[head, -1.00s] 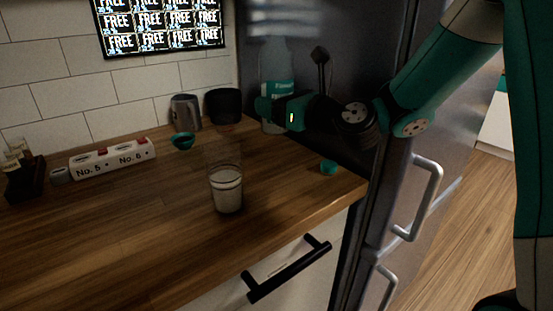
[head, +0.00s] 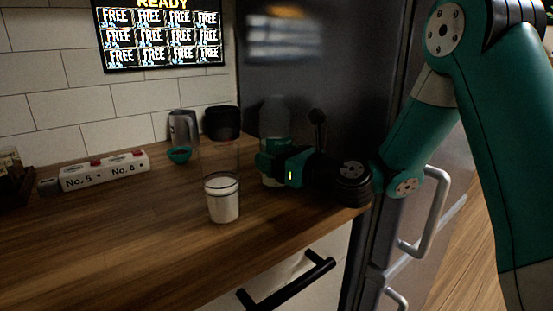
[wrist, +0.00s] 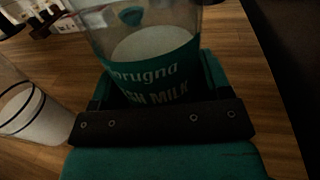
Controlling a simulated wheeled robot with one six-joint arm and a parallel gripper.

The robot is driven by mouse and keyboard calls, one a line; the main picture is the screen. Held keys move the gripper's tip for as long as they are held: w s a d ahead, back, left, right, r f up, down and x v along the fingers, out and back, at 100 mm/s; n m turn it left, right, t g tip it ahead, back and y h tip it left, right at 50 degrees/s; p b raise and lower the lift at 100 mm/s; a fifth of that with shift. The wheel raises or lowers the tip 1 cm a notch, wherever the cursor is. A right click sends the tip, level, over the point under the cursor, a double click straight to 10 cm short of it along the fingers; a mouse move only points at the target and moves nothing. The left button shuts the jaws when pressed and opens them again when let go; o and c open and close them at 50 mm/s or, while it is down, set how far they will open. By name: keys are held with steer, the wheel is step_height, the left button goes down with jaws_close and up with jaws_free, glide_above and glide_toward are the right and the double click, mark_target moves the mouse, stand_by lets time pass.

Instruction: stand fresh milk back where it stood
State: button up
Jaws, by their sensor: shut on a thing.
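The fresh milk bottle (head: 274,118) is clear with a teal label and stands upright by the dark fridge side, at the back right of the counter. In the wrist view the milk bottle (wrist: 150,52) shows part of its label and a pale milk surface inside. My gripper (head: 268,164) is shut around the bottle's lower part; its jaws also show in the wrist view (wrist: 157,100). The bottle's base is low at the counter, but I cannot tell if it touches.
A tall glass with milk (head: 222,200) stands left of the gripper, close to it. A teal bowl (head: 179,154), a metal pitcher (head: 183,127) and a dark container (head: 222,122) are behind. A white numbered block (head: 105,171) lies at left. The wooden counter's front (head: 120,240) is clear.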

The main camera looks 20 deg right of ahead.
steer(key=shift+f, duration=0.15)
steer(key=o, duration=1.2)
steer(key=shift+r, duration=0.3)
steer(key=b+v, duration=0.1)
steer(key=v, duration=0.1)
steer(key=b+v, duration=0.1)
steer(key=v, duration=0.3)
steer(key=shift+s+d+f+b, duration=0.25)
steer(key=shift+f+b, duration=0.15)
steer(key=shift+s+d+b, duration=0.15)
steer(key=shift+s+b, duration=0.15)
steer(key=shift+b, duration=0.7)
steer(key=b+v, duration=0.2)
steer(key=b, duration=0.2)
steer(key=shift+s+d, duration=0.15)
steer(key=shift+s, duration=0.1)
steer(key=shift+s+d+r+b, duration=0.15)
steer(key=shift+s+d+b, duration=0.1)
steer(key=shift+s+b, duration=0.3)
steer(key=shift+s+d+r+b, duration=0.2)
steer(key=shift+s+b, duration=0.2)
steer(key=shift+b, duration=0.2)
